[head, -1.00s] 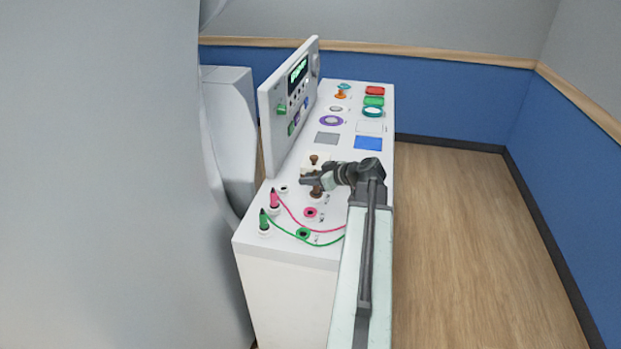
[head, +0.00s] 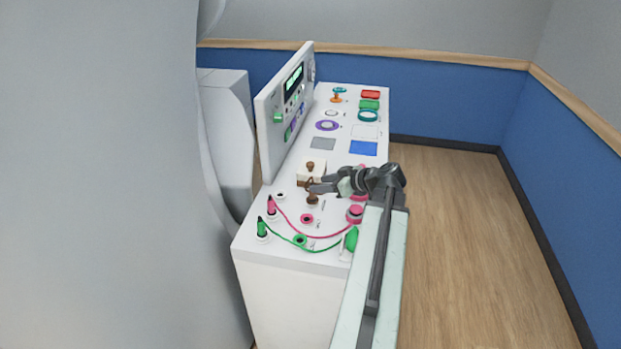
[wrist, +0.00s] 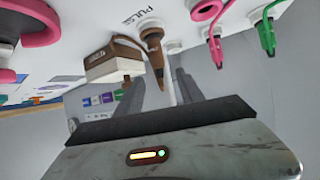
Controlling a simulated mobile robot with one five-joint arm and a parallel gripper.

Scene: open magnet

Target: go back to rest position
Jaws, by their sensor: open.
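My gripper (head: 316,187) is over the near part of the white console, its arm reaching in from the lower right. In the wrist view its two grey fingers (wrist: 156,92) stand apart. A brown plug (wrist: 154,52) near the "PULSE" label shows between or just beyond them; I cannot tell whether they touch it. The plug also shows in the head view (head: 312,199), just below the fingertips. Behind the gripper is a white and brown block with a knob (head: 311,172), partly hidden by the fingers. The block also shows in the wrist view (wrist: 112,62).
The console (head: 292,255) carries a pink plug (head: 271,207) and a green plug (head: 262,229) with cables. An upright panel (head: 271,130) stands along its left side. A large grey machine (head: 100,180) fills the left. Open wooden floor (head: 470,240) lies to the right.

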